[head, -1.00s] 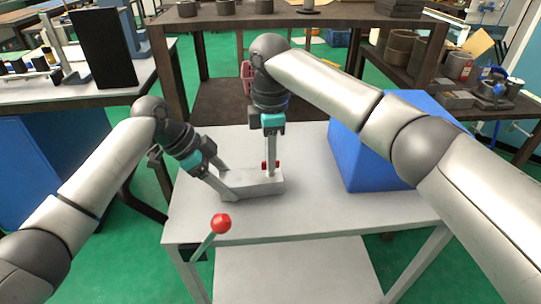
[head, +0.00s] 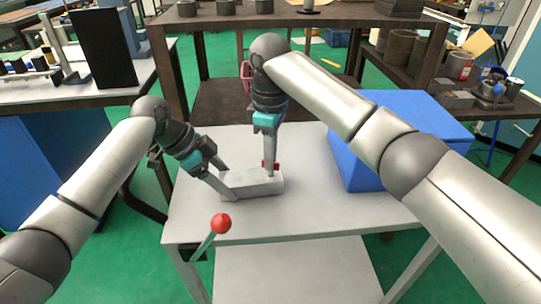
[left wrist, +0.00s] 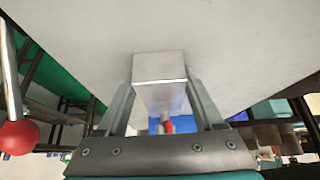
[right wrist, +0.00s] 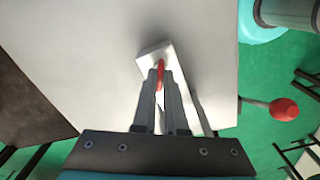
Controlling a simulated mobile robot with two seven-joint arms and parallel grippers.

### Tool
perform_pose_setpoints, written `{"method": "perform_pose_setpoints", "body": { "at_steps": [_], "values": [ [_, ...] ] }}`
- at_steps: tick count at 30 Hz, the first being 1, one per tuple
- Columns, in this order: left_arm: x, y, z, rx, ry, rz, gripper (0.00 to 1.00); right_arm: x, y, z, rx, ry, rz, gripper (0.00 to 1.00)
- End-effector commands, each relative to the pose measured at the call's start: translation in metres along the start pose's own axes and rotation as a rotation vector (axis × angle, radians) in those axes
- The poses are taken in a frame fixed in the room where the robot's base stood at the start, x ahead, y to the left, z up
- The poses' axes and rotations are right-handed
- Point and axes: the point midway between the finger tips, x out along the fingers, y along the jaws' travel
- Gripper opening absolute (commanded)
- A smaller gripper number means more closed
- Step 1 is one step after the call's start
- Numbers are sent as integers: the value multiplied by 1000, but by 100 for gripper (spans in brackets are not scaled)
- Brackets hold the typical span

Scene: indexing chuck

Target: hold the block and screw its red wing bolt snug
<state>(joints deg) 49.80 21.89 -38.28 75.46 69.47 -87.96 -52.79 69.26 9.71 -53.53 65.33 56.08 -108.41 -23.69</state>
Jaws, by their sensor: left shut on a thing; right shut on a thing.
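The pale grey block (head: 256,185) lies on the light table. It also shows in the left wrist view (left wrist: 160,70) and the right wrist view (right wrist: 153,50). My left gripper (head: 228,183) is shut on the block's left end, one finger on each side. The red wing bolt (head: 277,167) stands at the block's right part. My right gripper (head: 270,172) points down from above and is shut on the wing bolt. In the right wrist view the red wing (right wrist: 160,74) shows between the fingertips. The bolt's shank is mostly hidden.
A large blue box (head: 350,160) stands on the right of the table (head: 320,212). A lever with a red ball knob (head: 221,223) rises at the table's front left edge. The tabletop in front of the block is clear.

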Motion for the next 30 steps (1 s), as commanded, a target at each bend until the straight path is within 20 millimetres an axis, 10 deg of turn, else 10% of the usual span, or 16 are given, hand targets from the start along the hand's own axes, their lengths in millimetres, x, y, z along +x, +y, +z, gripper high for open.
{"method": "perform_pose_setpoints", "body": {
  "at_steps": [8, 16, 30],
  "values": [
    [2, 0, 3, -7, -6, -1, 15, 0, -1, 0, -2, -1, -2, 0],
    [2, 0, 3, -5, -7, 0, 15, 0, 0, 0, -2, 0, -1, 39],
    [2, 0, 3, -2, -7, 1, 15, -21, 0, -1, -2, 4, 2, 40]
  ]
}}
